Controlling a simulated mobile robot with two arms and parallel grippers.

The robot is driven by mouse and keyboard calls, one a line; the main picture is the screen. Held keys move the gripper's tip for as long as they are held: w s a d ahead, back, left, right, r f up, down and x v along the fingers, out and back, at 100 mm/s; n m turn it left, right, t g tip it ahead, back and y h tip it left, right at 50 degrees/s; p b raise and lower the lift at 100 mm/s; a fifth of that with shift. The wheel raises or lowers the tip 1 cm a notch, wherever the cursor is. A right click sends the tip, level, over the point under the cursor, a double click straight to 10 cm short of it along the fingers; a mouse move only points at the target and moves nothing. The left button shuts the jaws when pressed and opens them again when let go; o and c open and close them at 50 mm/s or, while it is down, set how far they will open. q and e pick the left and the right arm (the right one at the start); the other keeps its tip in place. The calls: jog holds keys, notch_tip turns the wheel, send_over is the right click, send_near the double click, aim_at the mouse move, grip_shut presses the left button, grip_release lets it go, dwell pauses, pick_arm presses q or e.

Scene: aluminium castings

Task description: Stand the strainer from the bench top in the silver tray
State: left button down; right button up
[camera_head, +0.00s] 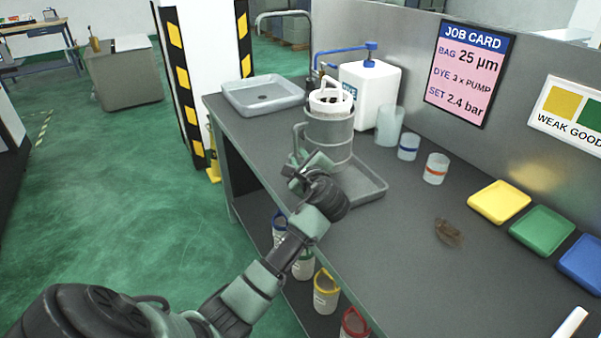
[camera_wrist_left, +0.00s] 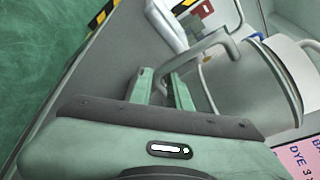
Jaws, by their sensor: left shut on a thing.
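A tall grey metal cylinder with a side handle (camera_head: 329,138), which looks like the strainer, is upright at the middle of the bench. It also shows in the left wrist view (camera_wrist_left: 245,95). My left gripper (camera_head: 298,172) is at its left side, with the fingers (camera_wrist_left: 163,90) shut on the handle. A shallow silver-grey tray (camera_head: 372,197) lies at the cylinder's foot; whether the cylinder touches it is hidden by my arm. A second, lighter grey tray (camera_head: 263,92) with a drain-like spot lies empty at the bench's far left corner. My right gripper is not in view.
A white pump jug (camera_head: 370,92) and clear beakers (camera_head: 389,126) stand behind the cylinder. A white banded container (camera_head: 330,98) shows at its top. A brown scrap (camera_head: 448,233) and coloured trays (camera_head: 499,202) lie to the right. A wall panel bounds the bench's back.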

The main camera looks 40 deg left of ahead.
pick_arm(q)
jog(key=shift+f, duration=2)
jog(key=c, duration=1.3)
grip_release()
jog(key=shift+f, duration=0.2)
jog(key=shift+r, duration=0.1)
jog(key=shift+s+d, duration=0.15)
jog(key=shift+d, duration=0.1)
jog(key=v, duration=1.1)
jog(key=shift+s+d+r, duration=0.1)
jog(key=shift+s+d, duration=0.1)
jog(key=shift+s, duration=0.1)
